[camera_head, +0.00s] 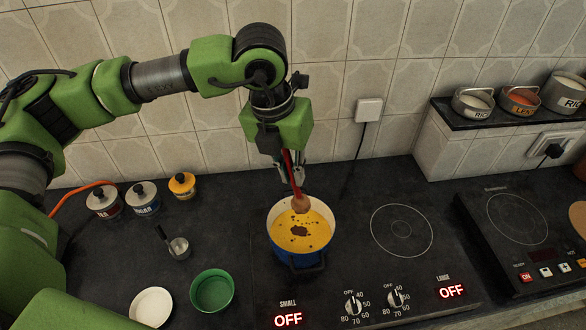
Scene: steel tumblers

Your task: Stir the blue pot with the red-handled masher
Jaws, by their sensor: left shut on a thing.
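The blue pot (297,257) stands on the left, small ring of the dark hob. It holds a yellow liquid with dark bits on its surface. My left gripper (290,178) points down above the back of the pot and is shut on the masher's red handle (291,172). The masher's round brown head (300,204) is at the back inner edge of the pot, low over or touching the liquid; I cannot tell how deep it reaches. My right gripper is not in view.
A green bowl (212,291), a white bowl (151,307) and a small steel ladle (179,247) lie left of the pot. Lidded jars (142,198) stand farther back. The right ring (401,231) is empty. Labelled tins (472,103) stand on a raised ledge at right.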

